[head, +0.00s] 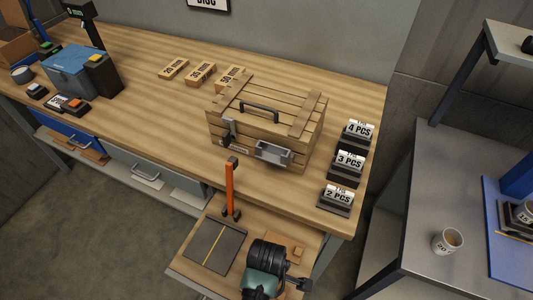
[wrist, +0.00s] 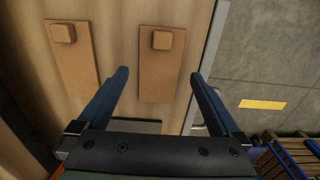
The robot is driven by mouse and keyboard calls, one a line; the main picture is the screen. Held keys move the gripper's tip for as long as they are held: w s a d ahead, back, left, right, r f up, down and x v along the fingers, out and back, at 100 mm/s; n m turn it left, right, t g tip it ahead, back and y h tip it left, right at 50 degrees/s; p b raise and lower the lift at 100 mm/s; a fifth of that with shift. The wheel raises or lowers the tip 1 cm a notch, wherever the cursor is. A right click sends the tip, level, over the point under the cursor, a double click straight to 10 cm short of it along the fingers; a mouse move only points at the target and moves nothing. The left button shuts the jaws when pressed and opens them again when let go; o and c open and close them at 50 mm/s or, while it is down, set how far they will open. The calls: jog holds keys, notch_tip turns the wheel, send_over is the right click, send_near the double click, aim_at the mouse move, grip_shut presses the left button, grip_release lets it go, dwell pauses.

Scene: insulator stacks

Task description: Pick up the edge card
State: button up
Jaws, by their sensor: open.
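In the wrist view two flat brown cards, each with a small block on top, lie on a pale wooden surface. The left card (wrist: 72,70) is outside my fingers. The right card (wrist: 158,62) lies nearer the surface's right edge, and it is the likelier edge card. My gripper (wrist: 160,76) is open, with one finger on each side of the right card in the picture; contact cannot be told. In the head view a brown card (head: 281,241) shows on the low wooden shelf, partly hidden by my arm. Which of the two it is I cannot tell.
A dark panel with a yellow line (head: 208,245) lies on the shelf (head: 182,266), near an upright orange post (head: 230,190). A slatted wooden crate (head: 262,130) stands on the bench behind. Numbered black stands (head: 335,202) line its right end. A grey table (head: 425,215) is at right.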

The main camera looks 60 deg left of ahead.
jog(key=shift+f, duration=1.4)
jog(key=c, duration=1.3)
